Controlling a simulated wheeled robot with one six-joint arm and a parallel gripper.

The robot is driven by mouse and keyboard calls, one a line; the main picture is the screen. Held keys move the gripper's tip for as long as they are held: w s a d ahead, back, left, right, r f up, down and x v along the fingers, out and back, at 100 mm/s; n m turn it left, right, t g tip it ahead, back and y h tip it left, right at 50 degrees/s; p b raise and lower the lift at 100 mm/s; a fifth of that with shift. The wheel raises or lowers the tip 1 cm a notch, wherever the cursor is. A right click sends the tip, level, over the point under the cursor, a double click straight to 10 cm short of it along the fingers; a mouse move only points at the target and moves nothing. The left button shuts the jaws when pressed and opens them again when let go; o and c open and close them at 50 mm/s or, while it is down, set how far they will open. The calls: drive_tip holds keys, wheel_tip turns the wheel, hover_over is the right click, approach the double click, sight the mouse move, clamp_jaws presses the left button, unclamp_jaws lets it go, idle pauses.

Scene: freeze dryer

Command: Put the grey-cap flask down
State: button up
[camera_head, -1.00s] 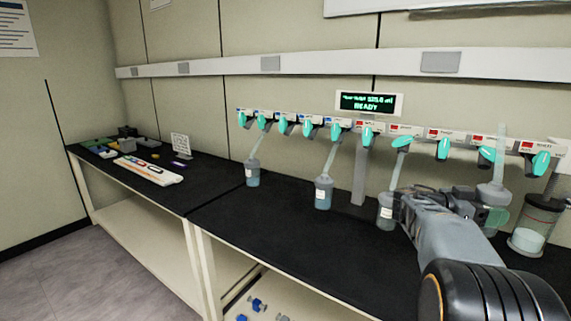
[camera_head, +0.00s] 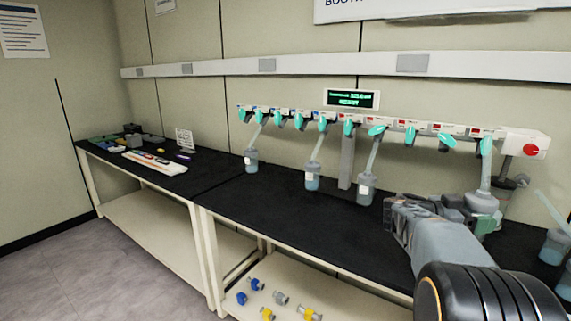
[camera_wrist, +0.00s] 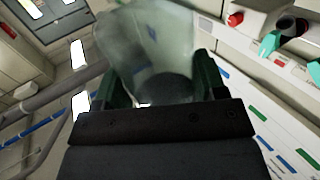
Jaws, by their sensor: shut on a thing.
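The grey-cap flask (camera_head: 484,202) is in my gripper (camera_head: 482,216) in the head view. Its grey top and a pale tube rising from it show above the jaws. It looks held above the black bench, but the arm hides its lower part. In the wrist view, a cloudy, see-through flask body (camera_wrist: 155,50) sits between the two dark green fingers of my gripper (camera_wrist: 155,92), which is shut on it. The flask's grey cap is not clear in the wrist view.
The black bench (camera_head: 290,225) is clear in front of several hanging flasks on the manifold (camera_head: 420,128). The nearest is a hanging flask (camera_head: 366,188). Another flask (camera_head: 553,245) stands at the right edge. A tray (camera_head: 155,162) lies on the left bench.

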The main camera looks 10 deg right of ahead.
drive_tip(key=w+a+f+n+t+y, duration=0.1)
drive_tip(key=w+a+f+n+t, duration=0.3)
drive_tip(key=a+f, duration=0.75)
drive_tip(key=w+a+f+n+t+y, duration=0.1)
drive_tip(key=a+f+n+t+y, duration=0.15)
drive_tip(key=a+f+t, duration=0.6)
drive_tip(key=w+a+f+n+t, duration=0.2)
drive_tip(key=a+f+n, duration=0.1)
drive_tip(key=a+f, duration=1.1)
wheel_tip(320, 180, up, 8)
drive_tip(key=d+p, duration=0.1)
drive_tip(key=p, duration=0.7)
drive_tip(key=shift+w+d+f+p, duration=0.2)
drive_tip(key=shift+f+p, duration=0.05)
drive_tip(key=shift+p, duration=0.15)
drive_tip(key=shift+a, duration=0.1)
